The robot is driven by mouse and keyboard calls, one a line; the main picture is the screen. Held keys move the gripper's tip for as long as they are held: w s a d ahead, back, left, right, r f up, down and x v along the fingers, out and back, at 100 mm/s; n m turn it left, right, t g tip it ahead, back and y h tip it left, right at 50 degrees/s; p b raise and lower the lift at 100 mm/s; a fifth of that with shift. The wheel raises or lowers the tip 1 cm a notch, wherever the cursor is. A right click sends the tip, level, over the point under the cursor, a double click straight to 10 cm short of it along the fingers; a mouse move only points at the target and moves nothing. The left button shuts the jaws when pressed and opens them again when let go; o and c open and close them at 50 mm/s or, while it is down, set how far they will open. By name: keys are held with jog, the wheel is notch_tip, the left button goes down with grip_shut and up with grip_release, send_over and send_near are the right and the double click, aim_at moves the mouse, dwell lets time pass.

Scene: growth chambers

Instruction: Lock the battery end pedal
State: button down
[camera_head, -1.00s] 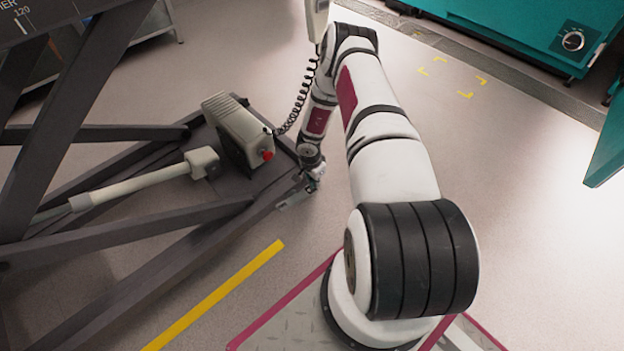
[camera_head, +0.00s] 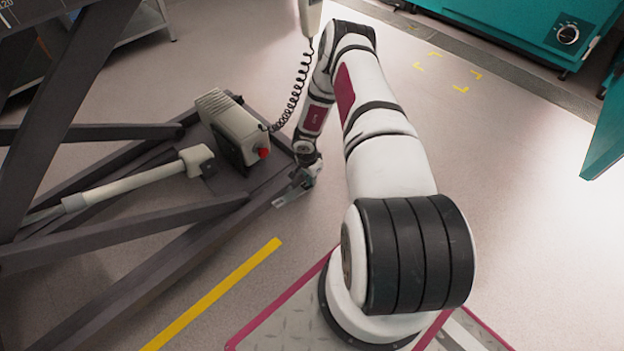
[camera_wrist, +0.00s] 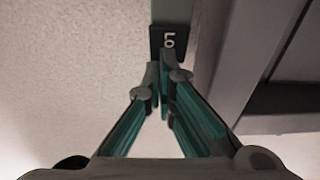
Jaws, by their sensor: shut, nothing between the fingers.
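In the head view my gripper (camera_head: 304,180) is low beside the dark frame's corner, and the pedal (camera_head: 288,198) is a small pale bar sticking out there, partly hidden by the gripper.
A dark steel frame (camera_head: 150,232) fills the left, carrying a grey control box (camera_head: 232,125) with a red button (camera_head: 263,153) and a pale actuator (camera_head: 130,185). A coiled cord (camera_head: 293,100) hangs close to my arm. Open floor with a yellow line (camera_head: 215,292) lies in front.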

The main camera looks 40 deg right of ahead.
notch_tip(320, 180, up, 12)
jog(key=a, duration=0.1)
jog(key=shift+a, duration=0.3)
jog(key=shift+f, duration=0.1)
dwell(0.4)
